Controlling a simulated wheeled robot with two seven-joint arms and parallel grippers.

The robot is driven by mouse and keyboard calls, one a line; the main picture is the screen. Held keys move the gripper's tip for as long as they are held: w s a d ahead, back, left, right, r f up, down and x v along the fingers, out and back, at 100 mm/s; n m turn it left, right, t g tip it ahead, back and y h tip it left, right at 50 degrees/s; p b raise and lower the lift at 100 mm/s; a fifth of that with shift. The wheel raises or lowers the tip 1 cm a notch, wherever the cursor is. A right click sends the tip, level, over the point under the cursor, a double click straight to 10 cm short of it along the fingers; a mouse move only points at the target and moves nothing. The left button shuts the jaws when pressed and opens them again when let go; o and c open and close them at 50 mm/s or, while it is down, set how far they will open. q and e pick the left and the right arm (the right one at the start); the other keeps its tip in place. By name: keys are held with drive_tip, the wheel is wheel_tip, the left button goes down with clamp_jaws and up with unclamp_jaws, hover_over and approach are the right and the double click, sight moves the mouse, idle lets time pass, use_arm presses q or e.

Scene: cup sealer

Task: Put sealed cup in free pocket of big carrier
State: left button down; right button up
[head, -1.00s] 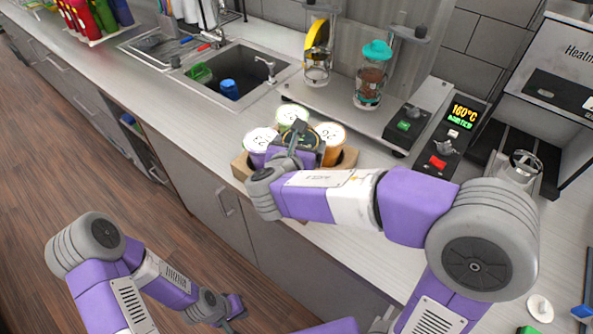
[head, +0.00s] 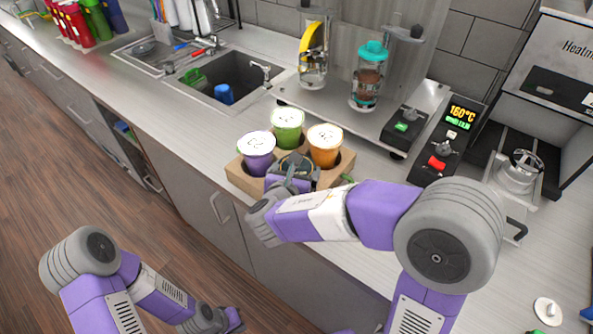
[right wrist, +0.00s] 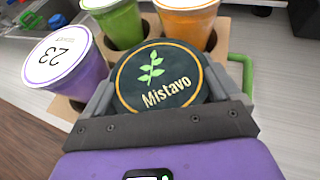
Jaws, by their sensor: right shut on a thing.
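The cardboard carrier (head: 238,171) stands on the counter by its front edge. It holds a purple cup (head: 257,158), a green cup (head: 288,132) and an orange cup (head: 324,148), all with pale lids. My right gripper (head: 291,178) is shut on a dark cup with a round Mistavo lid (right wrist: 158,78). This cup is at the carrier's front pocket, beside the purple and orange cups. The gripper hides its lower part, so I cannot tell how deep it sits. My left gripper (head: 228,321) is low in front of the cabinets, away from the carrier; its jaws are unclear.
A green loop (right wrist: 243,72) shows beside the carrier. Behind stand a dispenser platform (head: 345,112) and a control box reading 160°C (head: 450,135). The sink (head: 228,82) lies to the left. The counter between sink and carrier is clear.

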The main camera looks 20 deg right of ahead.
drive_tip(key=o, duration=1.1)
drive_tip(key=shift+r+p, duration=0.2)
drive_tip(key=shift+p, duration=0.1)
drive_tip(key=p+v, duration=0.2)
drive_tip(key=v, duration=1)
drive_tip(key=shift+f, duration=0.1)
